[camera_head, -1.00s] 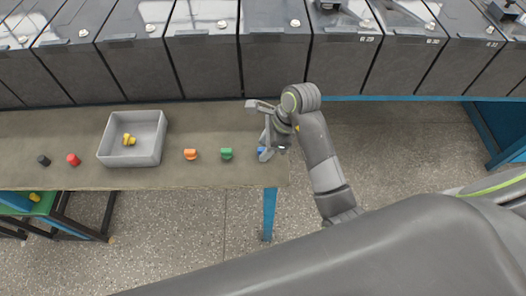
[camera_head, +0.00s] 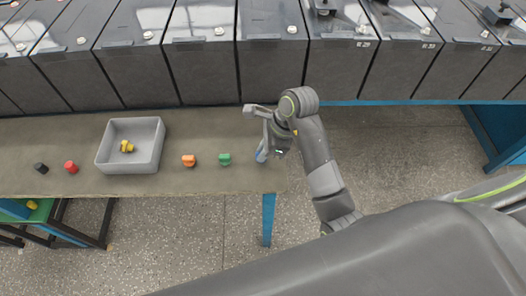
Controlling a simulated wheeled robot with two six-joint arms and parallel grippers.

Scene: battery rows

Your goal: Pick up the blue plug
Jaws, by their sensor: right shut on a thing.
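The blue plug (camera_head: 261,156) is at the right end of the table, mostly hidden by my right gripper (camera_head: 264,153). My right gripper points down and is shut on the blue plug. I cannot tell whether the plug touches the table. My left gripper does not show in the head view.
The table (camera_head: 215,120) also bears a green plug (camera_head: 224,159), an orange plug (camera_head: 189,160), a red plug (camera_head: 71,167) and a black plug (camera_head: 41,168). A grey bin (camera_head: 103,153) holds a yellow plug (camera_head: 127,146). Dark battery blocks (camera_head: 205,75) line the back.

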